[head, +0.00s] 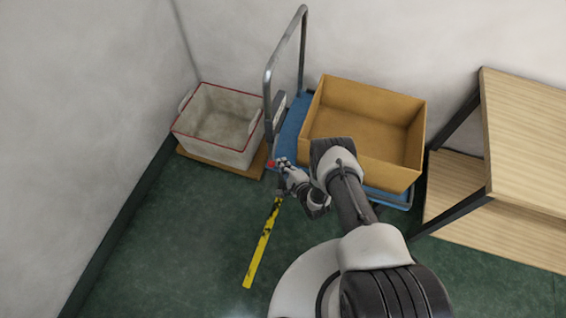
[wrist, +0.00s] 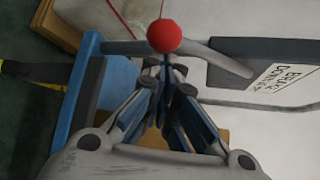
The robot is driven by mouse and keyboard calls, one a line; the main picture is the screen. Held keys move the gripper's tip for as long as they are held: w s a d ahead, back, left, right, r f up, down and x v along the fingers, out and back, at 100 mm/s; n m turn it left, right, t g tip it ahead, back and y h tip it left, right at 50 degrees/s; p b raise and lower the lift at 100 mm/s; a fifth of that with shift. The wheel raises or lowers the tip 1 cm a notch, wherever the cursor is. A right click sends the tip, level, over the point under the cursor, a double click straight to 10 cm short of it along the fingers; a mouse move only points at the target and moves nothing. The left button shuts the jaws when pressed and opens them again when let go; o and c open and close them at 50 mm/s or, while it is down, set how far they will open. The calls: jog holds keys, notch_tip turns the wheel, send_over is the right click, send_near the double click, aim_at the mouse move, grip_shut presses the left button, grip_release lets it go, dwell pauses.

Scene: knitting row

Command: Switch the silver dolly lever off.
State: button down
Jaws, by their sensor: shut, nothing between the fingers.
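The blue dolly (head: 290,122) has a tall silver push handle (head: 269,85). A round red knob (wrist: 164,36) is in front of my fingertips in the wrist view. It looks tied to the silver lever (wrist: 205,50), but the joint is not clear. The red knob is small in the head view (head: 271,163). My gripper (wrist: 168,62) is shut and empty, its tips close to the knob; I cannot tell whether they touch. In the head view my gripper (head: 281,161) is at the dolly's near left corner.
A dark panel (wrist: 225,74) carries a label (wrist: 284,78) with brake wording. A cardboard box (head: 365,95) sits on the dolly. A white bin (head: 220,135) stands left, a wooden shelf (head: 520,140) right. Yellow floor tape (head: 262,245) lies in front on open green floor.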

jog(key=shift+s+a+r+g, duration=0.1)
jog(key=shift+r+g, duration=0.05)
jog(key=shift+g, duration=0.15)
jog(key=s+a+r+m+g+p, duration=0.1)
jog(key=s+r+m+g+p, duration=0.2)
jog(key=r, duration=0.5)
jog(key=shift+s+a+g+p, duration=0.3)
jog(key=shift+s+g+p, duration=0.35)
jog(key=shift+p, duration=0.55)
jog(key=shift+s, duration=0.1)
